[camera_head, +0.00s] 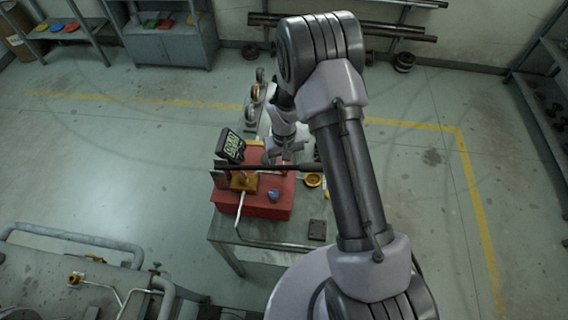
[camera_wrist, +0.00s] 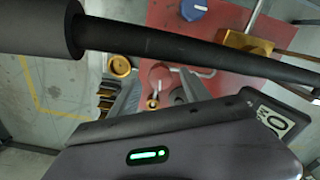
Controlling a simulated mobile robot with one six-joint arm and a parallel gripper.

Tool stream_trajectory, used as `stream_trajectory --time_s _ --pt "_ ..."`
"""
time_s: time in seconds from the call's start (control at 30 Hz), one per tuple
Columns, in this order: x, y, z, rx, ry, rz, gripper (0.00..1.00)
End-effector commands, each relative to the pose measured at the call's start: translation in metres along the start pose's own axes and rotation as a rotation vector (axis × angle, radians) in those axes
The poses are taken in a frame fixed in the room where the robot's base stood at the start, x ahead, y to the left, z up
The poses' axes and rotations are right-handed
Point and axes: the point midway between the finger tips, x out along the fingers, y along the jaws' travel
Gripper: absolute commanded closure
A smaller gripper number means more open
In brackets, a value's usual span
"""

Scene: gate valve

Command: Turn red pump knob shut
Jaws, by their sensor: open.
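A red box-shaped pump unit (camera_head: 255,208) sits on the bench. It also fills the upper part of the wrist view (camera_wrist: 130,22). A round red knob (camera_wrist: 160,73) shows in the wrist view, with a small brass piece (camera_wrist: 152,103) just below it. My gripper (camera_head: 284,150) is above the far part of the red unit. In the wrist view its two fingers (camera_wrist: 157,88) are spread, with the knob appearing between them. I cannot tell whether they touch it. In the head view, my gripper and the bar hide the knob.
A black bar (camera_head: 265,168) with a thicker end crosses the unit and passes close to my gripper. A blue knob (camera_head: 273,195), a brass valve (camera_head: 243,183) and a tilted display (camera_head: 231,146) are nearby. The bench front (camera_head: 262,238) has free room.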

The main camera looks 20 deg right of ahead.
Motion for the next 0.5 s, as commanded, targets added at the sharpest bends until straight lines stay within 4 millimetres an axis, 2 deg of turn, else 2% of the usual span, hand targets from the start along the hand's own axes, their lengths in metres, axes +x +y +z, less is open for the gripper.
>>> stream_trajectory --time_s 0.1,0.33,0.37,0.5 --pt "0.0061 0.0000 0.0000 0.000 0.000 0.000 0.45" --pt "0.0064 0.0000 0.0000 0.000 0.000 0.000 0.45" --pt "0.0064 -0.0001 0.0000 0.000 0.000 0.000 0.49" --pt "0.0063 0.0000 0.0000 0.000 0.000 0.000 0.76"
